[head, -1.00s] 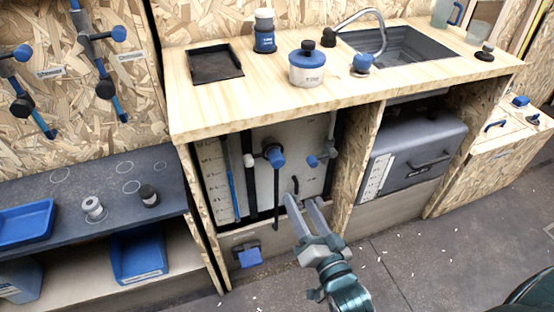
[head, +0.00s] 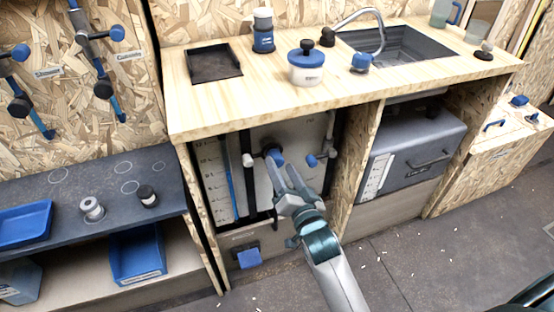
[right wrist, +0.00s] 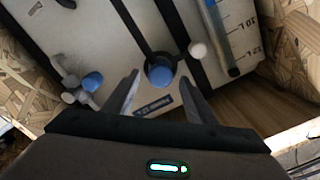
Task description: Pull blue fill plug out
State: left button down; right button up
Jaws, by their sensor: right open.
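The blue fill plug (head: 273,155) sits in a dark round collar on the pale water tank (head: 290,133), under the wooden counter. In the right wrist view the plug (right wrist: 159,75) is seated, with a small label beside it. My right gripper (head: 282,166) is open and empty, pointing up at the plug from below and in front. In the right wrist view its two fingertips (right wrist: 159,82) lie on either side of the plug. Whether they touch it I cannot tell. My left gripper is in neither view.
A second blue-ended fitting (head: 312,160) projects from the tank to the right; it also shows in the right wrist view (right wrist: 92,82). A wooden divider (head: 357,165) and a grey box (head: 415,150) stand further right. Black straps cross the tank.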

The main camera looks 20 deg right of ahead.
aim_at(279, 163)
jog(key=shift+w, duration=2.1)
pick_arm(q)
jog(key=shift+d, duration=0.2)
